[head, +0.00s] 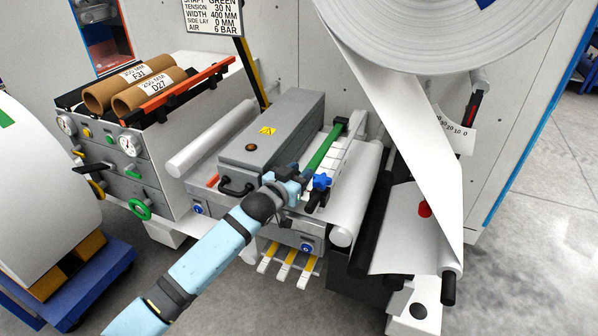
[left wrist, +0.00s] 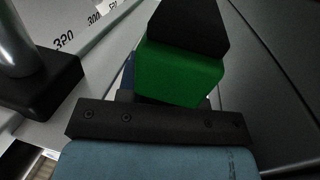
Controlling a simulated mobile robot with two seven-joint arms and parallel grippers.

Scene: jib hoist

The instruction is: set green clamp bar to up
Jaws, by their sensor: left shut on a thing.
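The green clamp bar (head: 323,150) lies along the splice table beside the grey box, with its near end at my left gripper (head: 297,186). In the left wrist view the bar's end (left wrist: 178,72) shows large and close as a green block with a black part beyond it. My left gripper is shut on this end. The gripper and wrist hide part of the near end in the head view. My right gripper is in neither view.
A grey box (head: 270,138) with a black handle stands left of the bar. A blue knob (head: 321,181) is close to my gripper's right. White rollers (head: 353,195) and hanging paper web (head: 425,130) lie to the right. Cardboard cores (head: 150,90) lie at the upper left.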

